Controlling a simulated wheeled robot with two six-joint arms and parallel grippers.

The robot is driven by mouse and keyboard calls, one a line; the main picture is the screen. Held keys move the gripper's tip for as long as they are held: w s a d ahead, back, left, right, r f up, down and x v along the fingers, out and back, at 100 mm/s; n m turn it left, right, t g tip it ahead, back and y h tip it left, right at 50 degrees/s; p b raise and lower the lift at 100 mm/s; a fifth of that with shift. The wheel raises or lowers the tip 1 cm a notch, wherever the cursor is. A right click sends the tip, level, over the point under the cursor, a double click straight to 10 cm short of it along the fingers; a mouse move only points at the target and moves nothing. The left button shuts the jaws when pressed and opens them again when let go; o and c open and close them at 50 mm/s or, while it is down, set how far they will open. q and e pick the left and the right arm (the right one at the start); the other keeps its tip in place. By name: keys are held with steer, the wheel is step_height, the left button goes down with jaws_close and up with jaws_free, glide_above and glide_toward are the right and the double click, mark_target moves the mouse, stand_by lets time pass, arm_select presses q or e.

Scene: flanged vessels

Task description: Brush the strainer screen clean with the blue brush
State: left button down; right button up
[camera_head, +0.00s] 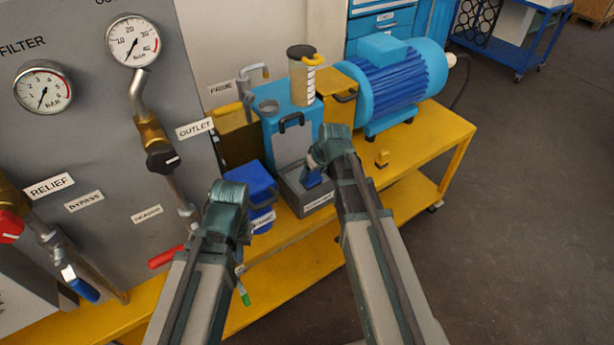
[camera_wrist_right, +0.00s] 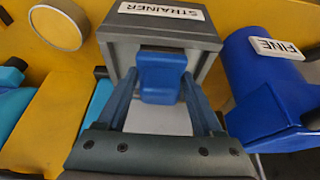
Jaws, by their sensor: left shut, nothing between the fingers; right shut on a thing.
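My right gripper (camera_head: 314,167) is over the grey box labelled STRAINER (camera_head: 292,190). In the right wrist view my right gripper (camera_wrist_right: 160,98) is shut on the blue brush (camera_wrist_right: 160,73), a blue block between its fingers. The brush reaches to the near edge of the grey strainer box (camera_wrist_right: 165,32); its bristles are hidden, and I cannot tell whether it touches anything. The strainer screen cannot be told apart clearly. My left gripper (camera_head: 230,190) is shut and empty, in front of the blue bin; its fingertips are hard to see.
The blue bin labelled FINE (camera_wrist_right: 268,88) stands beside the strainer box. A blue vessel (camera_head: 287,122), a clear cylinder (camera_head: 302,80) and a blue motor (camera_head: 395,80) stand behind on the yellow cart (camera_head: 425,135). A grey gauge panel (camera_head: 90,120) fills the left. Floor at right is clear.

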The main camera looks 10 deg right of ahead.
steer(key=shift+d+f, duration=0.1)
steer(key=shift+d, duration=0.15)
steer(key=shift+w+d, duration=0.3)
steer(key=shift+d, duration=0.45)
steer(key=shift+w+d, duration=0.25)
steer(key=shift+d, duration=0.45)
steer(key=shift+w+a, duration=0.4)
steer(key=shift+w, duration=0.35)
steer(key=shift+w+a, duration=0.35)
steer(key=shift+w, duration=0.4)
steer(key=shift+s+a, duration=0.25)
steer(key=shift+a, duration=0.45)
steer(key=shift+s+a, duration=0.2)
steer(key=shift+a, duration=0.45)
